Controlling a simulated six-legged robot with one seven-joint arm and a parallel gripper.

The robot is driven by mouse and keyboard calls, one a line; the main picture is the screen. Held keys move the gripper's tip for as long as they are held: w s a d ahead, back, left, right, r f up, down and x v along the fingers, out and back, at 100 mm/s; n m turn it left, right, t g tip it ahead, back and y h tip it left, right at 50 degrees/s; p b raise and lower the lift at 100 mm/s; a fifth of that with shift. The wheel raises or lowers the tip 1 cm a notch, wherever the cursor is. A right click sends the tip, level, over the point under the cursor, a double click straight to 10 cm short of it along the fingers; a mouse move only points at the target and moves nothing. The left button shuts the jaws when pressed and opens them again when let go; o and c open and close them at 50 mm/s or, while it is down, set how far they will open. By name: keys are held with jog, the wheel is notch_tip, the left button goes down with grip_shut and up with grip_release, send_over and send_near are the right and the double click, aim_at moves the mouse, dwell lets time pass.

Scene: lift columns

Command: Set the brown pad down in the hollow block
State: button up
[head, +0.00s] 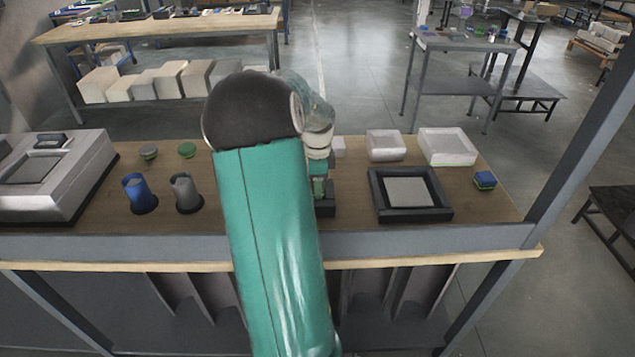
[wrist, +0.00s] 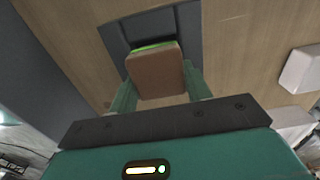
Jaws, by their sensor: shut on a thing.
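The brown pad (wrist: 156,72) is between the two green fingers of my gripper (wrist: 160,88) in the wrist view. My gripper is shut on it. A bright green strip shows along the pad's far edge; I cannot tell whether it belongs to the pad. The dark grey hollow block (wrist: 187,24) lies under and beyond the pad, which covers much of its opening. I cannot tell whether the pad touches the block. In the head view my gripper (head: 319,187) is low over the block (head: 326,208), and my arm hides most of both.
Left are a blue cup (head: 138,191), a grey cup (head: 185,191) and a large grey machine (head: 62,180).

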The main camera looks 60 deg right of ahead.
jog(key=shift+f, duration=0.2)
dwell(0.6)
jog(key=o, duration=1)
jog(key=shift+o, duration=0.2)
jog(key=shift+r, duration=3.5)
